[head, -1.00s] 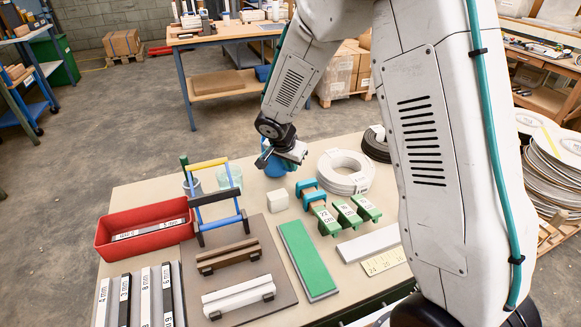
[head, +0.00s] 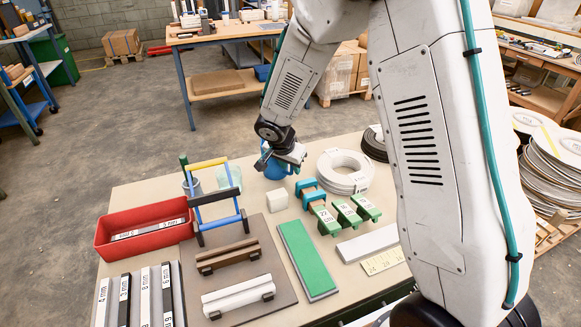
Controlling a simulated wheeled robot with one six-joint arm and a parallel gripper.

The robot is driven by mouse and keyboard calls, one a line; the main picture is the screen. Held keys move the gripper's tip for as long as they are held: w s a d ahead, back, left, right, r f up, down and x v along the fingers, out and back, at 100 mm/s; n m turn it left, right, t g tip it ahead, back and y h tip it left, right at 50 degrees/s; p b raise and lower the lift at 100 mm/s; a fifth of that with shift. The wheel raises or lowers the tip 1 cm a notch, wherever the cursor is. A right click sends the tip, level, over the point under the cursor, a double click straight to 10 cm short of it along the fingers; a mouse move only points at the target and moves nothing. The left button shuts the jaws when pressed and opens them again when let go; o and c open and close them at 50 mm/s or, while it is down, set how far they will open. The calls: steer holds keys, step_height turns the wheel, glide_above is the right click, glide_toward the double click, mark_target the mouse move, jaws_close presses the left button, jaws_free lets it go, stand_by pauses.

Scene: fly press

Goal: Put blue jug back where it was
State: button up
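The blue jug (head: 276,170) stands at the back of the workbench (head: 140,192), left of the white cable coil. My gripper (head: 284,163) is at the jug's upper part, coming from above and partly covering it. The fingers are too small and too much hidden to tell whether they are closed on the jug. The jug looks upright and at or very near the bench top.
A white block (head: 278,200), a clear container (head: 229,177) and a white coil (head: 344,171) stand close around the jug. A blue-and-yellow frame (head: 216,196), a red tray (head: 140,229) and green-ended tools (head: 349,212) lie nearer. Bare bench shows left of the containers.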

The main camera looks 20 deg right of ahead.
steer(key=v, duration=1.1)
steer(key=shift+r, duration=0.3)
steer(key=s+d+r+n+g+y, duration=0.15)
steer(key=s+r, duration=0.25)
steer(key=s, duration=0.4)
steer(key=s+d+r+n, duration=0.2)
steer(key=s+r+n, duration=0.15)
steer(key=s, duration=0.35)
steer(key=s+d+r+n, duration=0.1)
steer(key=s+d+r, duration=0.1)
steer(key=s+r, duration=0.45)
steer(key=s+a+f+n+y, duration=0.1)
steer(key=s+n, duration=0.3)
steer(key=s, duration=0.8)
steer(key=shift+f+y, duration=0.2)
steer(key=shift+y, duration=0.25)
